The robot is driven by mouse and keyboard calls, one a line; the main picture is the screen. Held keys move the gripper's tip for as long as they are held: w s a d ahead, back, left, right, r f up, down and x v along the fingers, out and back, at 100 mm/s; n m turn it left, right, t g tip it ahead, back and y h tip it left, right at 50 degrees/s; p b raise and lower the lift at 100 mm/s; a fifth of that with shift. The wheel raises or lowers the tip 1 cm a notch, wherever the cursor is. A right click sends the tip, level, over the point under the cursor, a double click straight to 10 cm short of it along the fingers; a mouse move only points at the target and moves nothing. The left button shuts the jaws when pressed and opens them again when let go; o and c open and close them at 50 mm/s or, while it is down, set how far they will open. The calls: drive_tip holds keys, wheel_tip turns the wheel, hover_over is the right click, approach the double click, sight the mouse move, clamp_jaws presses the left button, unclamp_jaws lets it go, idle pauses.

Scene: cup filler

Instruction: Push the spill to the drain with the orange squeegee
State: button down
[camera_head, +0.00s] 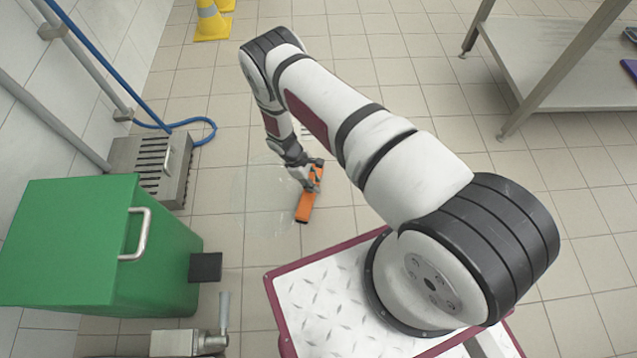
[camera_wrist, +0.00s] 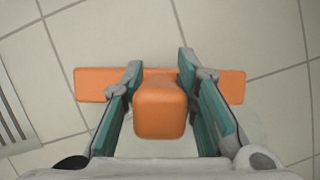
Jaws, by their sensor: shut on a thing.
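The orange squeegee (camera_head: 305,207) is held low at the floor in the head view. My gripper (camera_head: 306,176) is shut on its handle. In the wrist view the squeegee's handle block (camera_wrist: 160,108) sits between both fingers and its wide head (camera_wrist: 232,86) spans beyond them; contact of the head with the floor is unclear. The spill (camera_head: 262,195) is a faint clear wet patch on the tiles, mostly left of the squeegee and partly hidden by my gripper. The slotted metal drain (camera_head: 150,160) lies farther left by the wall; its slots show at the left edge of the wrist view (camera_wrist: 12,118).
A green bin (camera_head: 70,240) with a black pedal (camera_head: 206,267) stands at the lower left. A blue hose (camera_head: 200,122) lies beside the drain. A yellow cone (camera_head: 211,22) stands at the back, and a steel table (camera_head: 565,90) at the right. Tiles between squeegee and drain look clear.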

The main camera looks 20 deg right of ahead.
drive_tip(key=shift+w+a+f+b, duration=0.1)
drive_tip(key=shift+w+a+b, duration=0.15)
drive_tip(key=shift+a, duration=0.35)
drive_tip(key=shift+w+a+r+b, duration=0.1)
drive_tip(key=shift+w+a+b, duration=0.15)
drive_tip(key=shift+a, duration=0.3)
drive_tip(key=shift+w+a+f+b, duration=0.15)
drive_tip(key=shift+a+b, duration=0.2)
drive_tip(key=shift+a, duration=0.25)
drive_tip(key=w+a, duration=0.3)
drive_tip(key=a, duration=0.5)
drive_tip(key=shift+a, duration=0.15)
drive_tip(key=w+a, duration=0.3)
drive_tip(key=a, duration=0.7)
drive_tip(key=shift+w+r, duration=0.2)
drive_tip(key=shift+w, duration=0.2)
idle(0.3)
drive_tip(key=shift+a, duration=0.15)
